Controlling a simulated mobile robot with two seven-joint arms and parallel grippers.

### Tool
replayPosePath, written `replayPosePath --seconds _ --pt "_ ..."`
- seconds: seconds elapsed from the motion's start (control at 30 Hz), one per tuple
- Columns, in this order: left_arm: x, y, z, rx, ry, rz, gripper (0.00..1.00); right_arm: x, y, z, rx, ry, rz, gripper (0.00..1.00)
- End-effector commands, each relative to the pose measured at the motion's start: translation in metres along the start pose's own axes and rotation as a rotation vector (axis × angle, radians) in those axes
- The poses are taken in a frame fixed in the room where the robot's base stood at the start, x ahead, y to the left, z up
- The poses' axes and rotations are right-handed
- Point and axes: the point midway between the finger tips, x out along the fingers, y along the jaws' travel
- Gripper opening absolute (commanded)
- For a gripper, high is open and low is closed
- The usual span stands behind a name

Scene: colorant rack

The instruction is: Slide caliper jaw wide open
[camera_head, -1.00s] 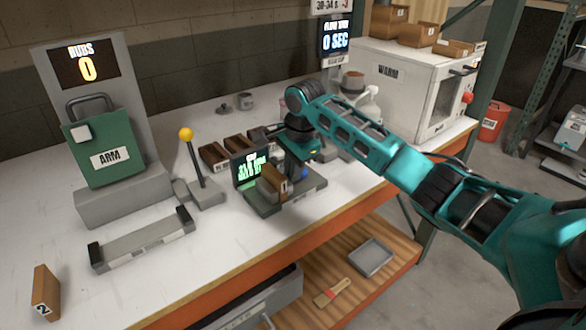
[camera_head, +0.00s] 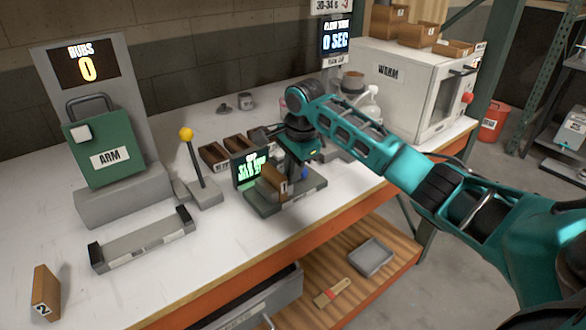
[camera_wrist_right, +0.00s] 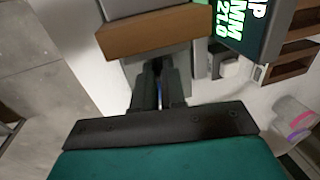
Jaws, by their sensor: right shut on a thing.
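The caliper (camera_head: 290,196) is a dark grey bench device with a small screen in green figures (camera_head: 250,169); the wrist view shows part of that screen (camera_wrist_right: 243,22). A brown block marked 1 (camera_head: 271,182) sits at its front, and a brown block face (camera_wrist_right: 150,35) shows in the wrist view. My right gripper (camera_head: 300,170) reaches down at the caliper from behind the block. In the right wrist view its fingers (camera_wrist_right: 160,82) are close together on a narrow grey part of the caliper, mostly hidden between them. My left gripper is not in view.
A lever with a yellow knob (camera_head: 195,160) and brown bins (camera_head: 240,145) stand left of and behind the caliper. A white oven (camera_head: 410,90) stands at the right.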

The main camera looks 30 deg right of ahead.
Motion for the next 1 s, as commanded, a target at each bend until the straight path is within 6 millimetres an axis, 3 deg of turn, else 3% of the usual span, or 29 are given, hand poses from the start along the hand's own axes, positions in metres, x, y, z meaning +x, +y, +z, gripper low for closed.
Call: replayPosePath --seconds 0.17,0.4,0.7,0.73,1.0 --pt "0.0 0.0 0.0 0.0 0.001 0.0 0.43 -0.001 0.0 -0.003 0.002 0.001 -0.001 0.0" --pt "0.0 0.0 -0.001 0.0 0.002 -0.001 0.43 -0.001 0.0 -0.036 0.004 0.002 -0.001 0.0" --pt "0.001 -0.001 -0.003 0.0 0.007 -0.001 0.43 -0.001 0.0 -0.041 0.003 0.006 -0.002 0.0" --pt "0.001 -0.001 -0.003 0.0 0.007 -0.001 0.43 -0.001 0.0 -0.041 0.003 0.006 -0.002 0.13" --pt "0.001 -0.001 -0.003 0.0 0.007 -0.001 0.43 -0.001 0.0 -0.04 0.003 0.005 -0.001 0.37"
